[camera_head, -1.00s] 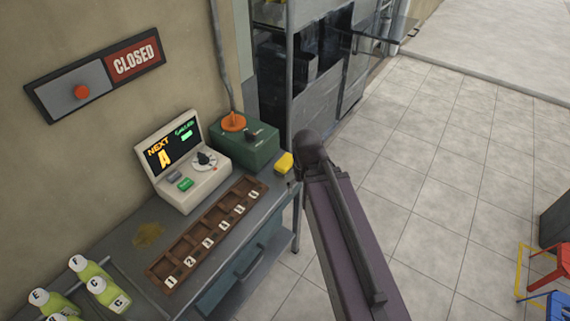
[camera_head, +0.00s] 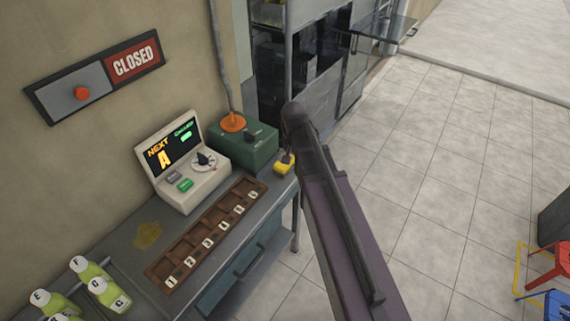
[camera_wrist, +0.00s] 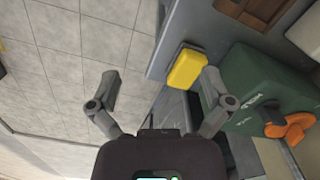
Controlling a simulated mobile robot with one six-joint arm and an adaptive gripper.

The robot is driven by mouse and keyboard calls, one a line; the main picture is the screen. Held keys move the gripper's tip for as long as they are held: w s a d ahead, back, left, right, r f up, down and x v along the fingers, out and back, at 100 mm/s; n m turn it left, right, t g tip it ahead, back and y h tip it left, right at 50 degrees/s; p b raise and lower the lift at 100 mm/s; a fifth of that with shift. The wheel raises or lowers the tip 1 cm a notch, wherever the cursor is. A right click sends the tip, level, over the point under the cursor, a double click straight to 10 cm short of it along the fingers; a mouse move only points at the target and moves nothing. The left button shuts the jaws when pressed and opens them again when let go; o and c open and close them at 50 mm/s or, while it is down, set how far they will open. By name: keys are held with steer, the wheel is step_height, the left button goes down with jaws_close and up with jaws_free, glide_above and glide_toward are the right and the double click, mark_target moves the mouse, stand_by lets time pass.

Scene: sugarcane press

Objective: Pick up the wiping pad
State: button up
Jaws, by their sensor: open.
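The wiping pad (camera_head: 284,165) is a small yellow block at the far right corner of the grey table (camera_head: 129,260), beside a green box. In the wrist view the yellow pad (camera_wrist: 186,67) lies at the table's edge, beyond and between my fingertips, nearer the right finger. My gripper (camera_wrist: 158,82) is open and empty, with its two fingers spread. In the head view my arm comes from the lower right, and a gripper finger (camera_head: 290,158) shows close by the pad. Whether it touches the pad cannot be told.
The green box (camera_head: 246,146) with an orange knob stands right beside the pad. A brown numbered rack (camera_head: 167,268), a display console (camera_head: 195,184) and several green bottles (camera_head: 92,272) stand on the table.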

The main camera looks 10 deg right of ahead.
mark_target(282, 170)
steer(key=w+m, duration=0.4)
steer(key=w, duration=0.8)
steer(key=shift+a+r+m+p, duration=0.3)
steer(key=shift+r+m, duration=0.1)
steer(key=shift+f, duration=0.1)
step_height(282, 170, down, 8)
steer(key=b, duration=0.8)
steer(key=shift+f+b, duration=0.25)
steer(key=shift+b, duration=0.1)
steer(key=shift+d+f+b, duration=0.15)
steer(key=shift+f+b, duration=2.4)
steer(key=shift+f, duration=0.05)
